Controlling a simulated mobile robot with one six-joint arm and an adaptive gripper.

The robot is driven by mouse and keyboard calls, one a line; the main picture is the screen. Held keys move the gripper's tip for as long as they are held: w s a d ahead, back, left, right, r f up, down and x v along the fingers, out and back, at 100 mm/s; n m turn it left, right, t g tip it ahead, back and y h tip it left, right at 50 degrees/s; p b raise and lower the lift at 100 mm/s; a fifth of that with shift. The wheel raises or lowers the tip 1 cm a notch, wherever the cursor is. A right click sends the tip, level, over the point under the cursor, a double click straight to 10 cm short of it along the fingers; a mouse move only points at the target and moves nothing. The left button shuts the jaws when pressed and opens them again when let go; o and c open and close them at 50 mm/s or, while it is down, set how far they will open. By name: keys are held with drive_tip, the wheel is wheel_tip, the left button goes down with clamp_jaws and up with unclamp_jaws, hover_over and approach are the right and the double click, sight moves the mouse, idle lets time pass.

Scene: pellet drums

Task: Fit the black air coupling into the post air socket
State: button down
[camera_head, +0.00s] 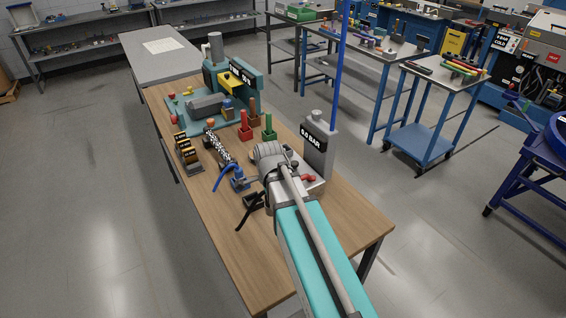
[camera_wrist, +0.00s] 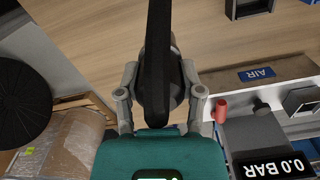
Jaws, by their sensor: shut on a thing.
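My gripper (camera_wrist: 160,92) is shut on the black air coupling (camera_wrist: 158,50), which shows in the wrist view as a long dark bar with a rounded body between the fingers. It is held over the wooden bench. In the wrist view the post base carries a blue AIR label (camera_wrist: 257,73), to the right of the coupling and apart from it. The grey post (camera_head: 318,150) with its BAR display stands at the bench's right edge in the head view. I cannot make out the socket opening clearly.
A red handle (camera_head: 308,178) sits at the post's foot. A blue fitting (camera_head: 239,180), red and green holders (camera_head: 268,133) and a teal machine (camera_head: 205,106) occupy the bench farther back. A small black holder (camera_head: 252,202) is left of my arm. The near bench end (camera_head: 345,225) is bare.

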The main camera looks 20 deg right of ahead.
drive_tip(key=shift+f+b, duration=1.3)
drive_tip(key=shift+f, duration=0.5)
drive_tip(key=shift+s, duration=0.15)
